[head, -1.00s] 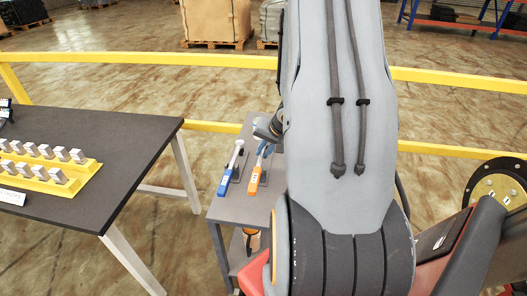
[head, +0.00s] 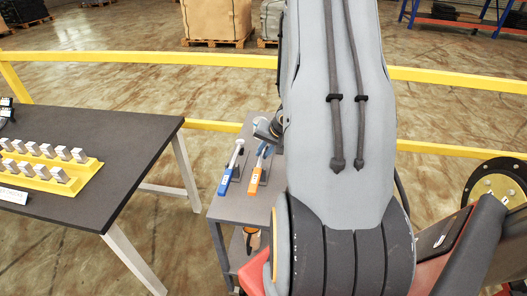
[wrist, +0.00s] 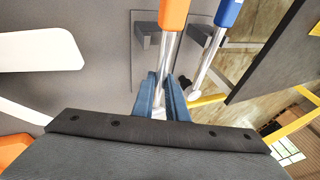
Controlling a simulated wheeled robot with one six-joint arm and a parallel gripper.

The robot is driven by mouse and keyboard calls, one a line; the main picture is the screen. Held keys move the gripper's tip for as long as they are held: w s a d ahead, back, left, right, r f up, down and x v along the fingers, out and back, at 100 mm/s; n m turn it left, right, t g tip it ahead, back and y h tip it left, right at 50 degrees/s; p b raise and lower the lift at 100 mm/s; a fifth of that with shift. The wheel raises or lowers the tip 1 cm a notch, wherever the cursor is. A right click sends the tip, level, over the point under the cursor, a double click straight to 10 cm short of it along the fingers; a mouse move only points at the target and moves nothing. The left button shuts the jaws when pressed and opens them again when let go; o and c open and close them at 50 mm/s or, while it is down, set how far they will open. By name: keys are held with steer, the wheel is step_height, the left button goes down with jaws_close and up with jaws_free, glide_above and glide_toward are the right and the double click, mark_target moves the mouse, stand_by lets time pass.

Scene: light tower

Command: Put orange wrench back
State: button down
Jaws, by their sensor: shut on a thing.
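The orange wrench (head: 256,175) has an orange handle and a metal shaft and is at the small grey table, beside a holder. In the wrist view its orange handle (wrist: 174,14) is at the top and its shaft runs down between my blue fingers. My gripper (wrist: 166,84) is shut on that shaft. In the head view my gripper (head: 264,147) is partly hidden by my arm. A blue wrench (head: 230,170) lies just left of the orange one, and also shows in the wrist view (wrist: 229,12). A grey holder (wrist: 147,38) is close to the orange wrench's shaft.
The grey table (head: 235,207) has some bare top at its front. A dark table (head: 95,150) with a yellow tray (head: 50,172) of metal blocks stands at left. A yellow rail (head: 130,57) runs behind. White flat shapes (wrist: 45,52) show in the wrist view.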

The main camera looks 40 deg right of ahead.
steer(key=shift+f+b, duration=0.4)
steer(key=shift+f, duration=0.75)
steer(key=c, duration=1.7)
jaws_free()
steer(key=shift+o, duration=0.2)
steer(key=p+v, duration=0.1)
steer(key=v, duration=0.7)
steer(key=shift+p, duration=0.35)
steer(key=shift+w, duration=0.1)
steer(key=w+a+r+n+g+h+b, duration=0.1)
steer(key=a+r+n+b, duration=0.15)
steer(key=a, duration=0.35)
steer(key=w+a+r+n+g+h+b, duration=0.1)
steer(key=a+n+b, duration=0.15)
steer(key=a, duration=0.25)
steer(key=s+a+n+g+y+b, duration=0.1)
steer(key=s+a+n, duration=0.1)
steer(key=a, duration=0.6)
steer(key=s+a+r+n+g+b, duration=0.1)
steer(key=s+a+n, duration=0.2)
steer(key=a, duration=0.6)
steer(key=s, duration=0.2)
steer(key=shift+s+n+y, duration=0.25)
steer(key=shift+n+y, duration=0.05)
steer(key=shift+y, duration=0.1)
